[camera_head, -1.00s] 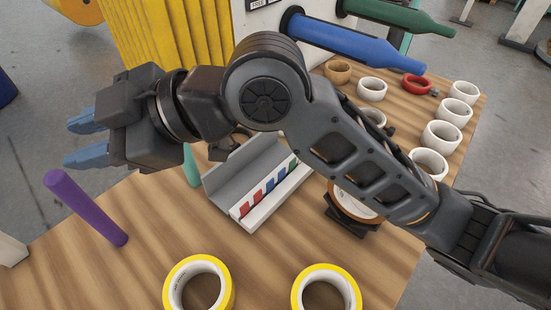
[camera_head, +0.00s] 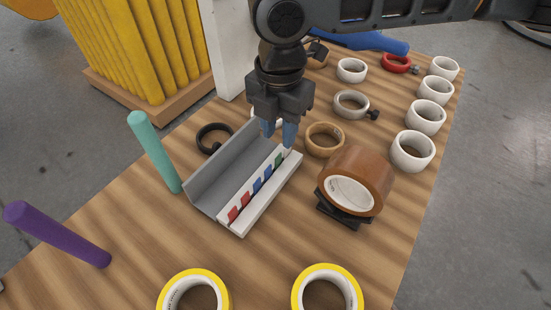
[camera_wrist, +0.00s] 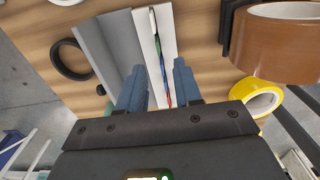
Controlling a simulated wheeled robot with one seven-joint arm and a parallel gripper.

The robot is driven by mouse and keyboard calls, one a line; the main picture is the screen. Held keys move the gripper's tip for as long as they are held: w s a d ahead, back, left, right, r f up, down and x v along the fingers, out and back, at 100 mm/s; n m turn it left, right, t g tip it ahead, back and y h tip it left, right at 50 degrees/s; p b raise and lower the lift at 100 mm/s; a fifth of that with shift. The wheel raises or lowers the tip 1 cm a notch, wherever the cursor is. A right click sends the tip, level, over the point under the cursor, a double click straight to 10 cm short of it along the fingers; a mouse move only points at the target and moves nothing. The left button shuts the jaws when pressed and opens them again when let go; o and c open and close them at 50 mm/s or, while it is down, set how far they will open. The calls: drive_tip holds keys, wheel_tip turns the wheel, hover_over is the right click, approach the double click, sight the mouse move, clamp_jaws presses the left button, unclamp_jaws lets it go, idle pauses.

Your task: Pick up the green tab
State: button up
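The green tab (camera_head: 279,161) is at the far end of a row of coloured tabs on a white strip (camera_head: 262,208) beside a grey angled holder (camera_head: 215,170). Blue and red tabs follow it toward the near end. My gripper (camera_head: 280,134), with blue fingers, points down over the far end of the holder, close to the green tab. The fingers are apart with nothing between them. In the wrist view my gripper (camera_wrist: 158,66) is open, with the tab row running between and beyond its fingers. I cannot tell the exact height above the tab.
A brown tape roll (camera_head: 361,175) stands on a black base right of the holder. A tan ring (camera_head: 324,139) and a black ring (camera_head: 214,137) lie nearby. Teal (camera_head: 154,151) and purple (camera_head: 58,234) rods stand left. Yellow tape rolls (camera_head: 327,292) are in front.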

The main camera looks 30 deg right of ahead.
sight(278, 156)
drive_tip(key=shift+w+f, duration=0.15)
drive_tip(key=shift+f, duration=3.4)
clamp_jaws()
